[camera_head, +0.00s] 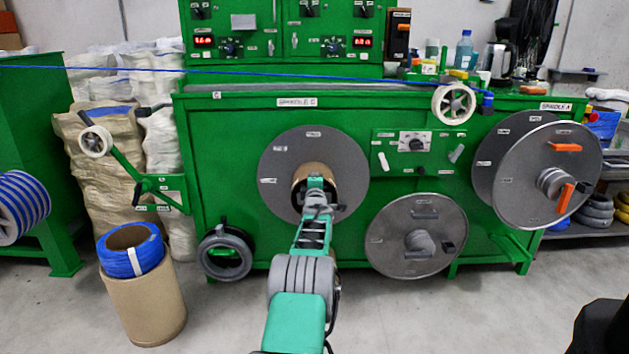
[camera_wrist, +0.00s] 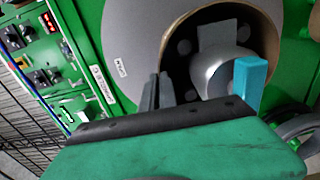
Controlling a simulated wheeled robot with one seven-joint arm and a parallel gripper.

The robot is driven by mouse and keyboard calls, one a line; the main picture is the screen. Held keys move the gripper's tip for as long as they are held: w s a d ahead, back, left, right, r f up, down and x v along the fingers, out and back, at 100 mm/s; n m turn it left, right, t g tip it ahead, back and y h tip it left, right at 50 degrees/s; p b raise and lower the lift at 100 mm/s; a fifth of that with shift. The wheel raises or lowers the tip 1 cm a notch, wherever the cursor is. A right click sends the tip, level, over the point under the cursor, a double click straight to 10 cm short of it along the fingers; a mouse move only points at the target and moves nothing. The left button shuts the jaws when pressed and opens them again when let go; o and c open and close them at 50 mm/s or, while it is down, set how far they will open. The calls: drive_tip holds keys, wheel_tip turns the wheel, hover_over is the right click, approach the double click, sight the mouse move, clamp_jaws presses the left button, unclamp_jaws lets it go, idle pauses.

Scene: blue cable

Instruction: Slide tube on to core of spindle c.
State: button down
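Spindle C shows in the head view as a large grey disc (camera_head: 283,163) on the front of the green machine, under its label (camera_head: 297,102). A brown cardboard tube (camera_head: 308,170) stands out at the disc's middle. In the wrist view the tube's rim (camera_wrist: 271,28) rings the grey core (camera_wrist: 222,72), and a blue block (camera_wrist: 250,82) sits by the core. How far the tube sits on the core is unclear. My gripper (camera_head: 315,184) is in front of the tube. Its narrow grey fingers (camera_wrist: 158,92) are close together at the tube's lower left edge; their grip is unclear.
Another grey reel (camera_head: 400,250) stands low to the right, and two-disc spindle A (camera_head: 520,190) juts out further right. A guide arm with a white roller (camera_head: 96,141) and a cardboard drum (camera_head: 145,305) with a blue coil are left. A blue cable (camera_head: 130,69) runs across above.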

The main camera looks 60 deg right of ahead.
drive_tip(key=shift+f+b, duration=0.6)
drive_tip(key=shift+b, duration=0.05)
drive_tip(key=c, duration=2.1)
unclamp_jaws()
drive_tip(key=shift+o, duration=0.7)
drive_tip(key=shift+f, duration=0.1)
drive_tip(key=o, duration=0.4)
drive_tip(key=shift+o, duration=0.2)
